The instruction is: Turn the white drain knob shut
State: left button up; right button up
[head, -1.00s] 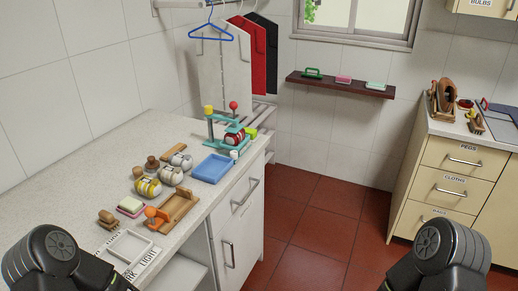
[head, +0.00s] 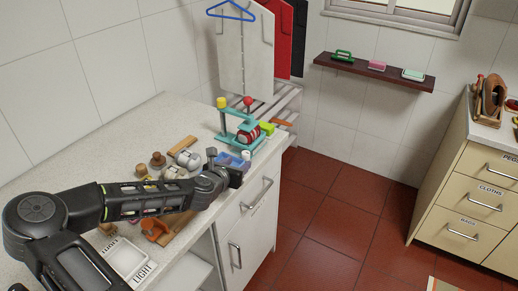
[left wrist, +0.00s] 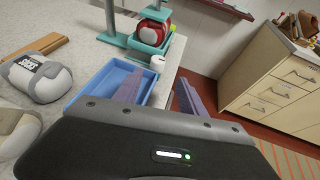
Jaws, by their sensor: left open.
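The white drain knob (head: 246,155) sits at the front edge of the counter, just below the teal frame (head: 246,137). It also shows in the left wrist view as a small white cylinder (left wrist: 157,63) beside the blue tray (left wrist: 88,88). My left gripper (head: 238,166) is over the tray area, close to the knob. In the left wrist view its two purple fingers (left wrist: 158,92) are spread with nothing between them. The knob lies beyond the fingertips, apart from them. My left arm hides part of the counter. My right gripper is not in view.
The teal frame holds a red roll (left wrist: 152,33) and has yellow- and red-topped posts. Open floor (head: 330,215) lies to the right.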

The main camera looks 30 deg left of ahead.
aim_at(244, 156)
pick_arm(q)
jog(key=shift+w+a+r, duration=0.1)
jog(key=shift+w+a, duration=0.15)
jog(key=shift+a, duration=0.1)
jog(key=shift+s+d+r, duration=0.1)
jog(key=shift+s+r, duration=0.15)
jog(key=shift+p+x, duration=0.6)
jog(key=shift+x, duration=3.4)
jog(key=shift+c, duration=0.2)
grip_shut()
